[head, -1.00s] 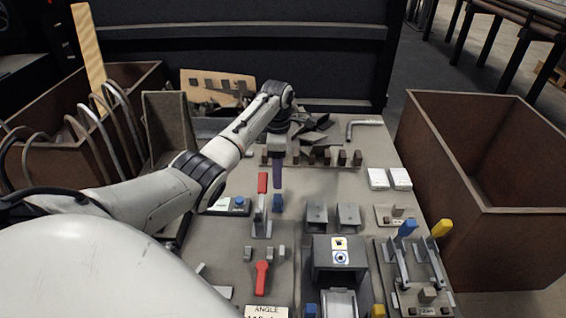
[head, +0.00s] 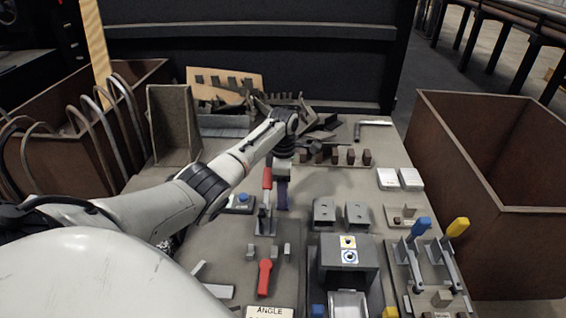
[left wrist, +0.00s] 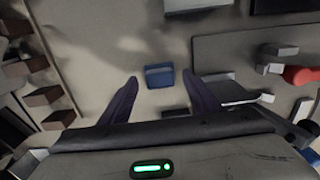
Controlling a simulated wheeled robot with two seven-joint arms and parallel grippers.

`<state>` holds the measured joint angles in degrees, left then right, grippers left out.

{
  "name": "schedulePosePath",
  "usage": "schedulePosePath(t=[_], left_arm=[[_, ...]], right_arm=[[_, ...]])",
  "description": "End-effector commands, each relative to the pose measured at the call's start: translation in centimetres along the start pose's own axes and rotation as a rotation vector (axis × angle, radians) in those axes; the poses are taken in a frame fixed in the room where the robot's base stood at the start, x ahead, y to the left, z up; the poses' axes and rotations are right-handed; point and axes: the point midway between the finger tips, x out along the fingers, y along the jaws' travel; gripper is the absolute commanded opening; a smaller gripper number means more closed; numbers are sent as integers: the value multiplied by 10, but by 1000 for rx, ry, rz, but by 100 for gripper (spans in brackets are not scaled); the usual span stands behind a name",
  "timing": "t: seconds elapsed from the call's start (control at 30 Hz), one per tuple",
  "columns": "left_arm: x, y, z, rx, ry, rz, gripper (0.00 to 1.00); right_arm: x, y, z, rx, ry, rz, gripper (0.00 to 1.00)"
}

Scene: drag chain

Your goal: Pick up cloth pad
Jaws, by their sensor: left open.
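A small blue pad (left wrist: 159,76), which looks like the cloth pad, lies on the grey-beige table top in the left wrist view. My left gripper (left wrist: 161,79) is open, with its two dark fingers on either side of the pad in that picture. I cannot tell how high the fingertips are above it. My right gripper is not in view.
The red-handled clamp stands close beside the gripper. A row of brown blocks (head: 335,156) is behind. A blue-button box (head: 240,202) is to the left. Brown bins flank the table.

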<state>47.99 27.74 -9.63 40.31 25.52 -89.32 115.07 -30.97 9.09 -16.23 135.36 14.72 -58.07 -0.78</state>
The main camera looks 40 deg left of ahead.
Motion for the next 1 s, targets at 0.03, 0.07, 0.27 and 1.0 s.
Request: schedulePosePath(t=[0.03,0.07,0.27,1.0], left_arm=[[-1,0,0,0,0,0,55],[-1,0,0,0,0,0,50],[-1,0,0,0,0,0,17],[-66,1,0,-1,-3,3,13]], right_arm=[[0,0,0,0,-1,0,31],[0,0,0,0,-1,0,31],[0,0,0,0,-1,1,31],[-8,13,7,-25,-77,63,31]])
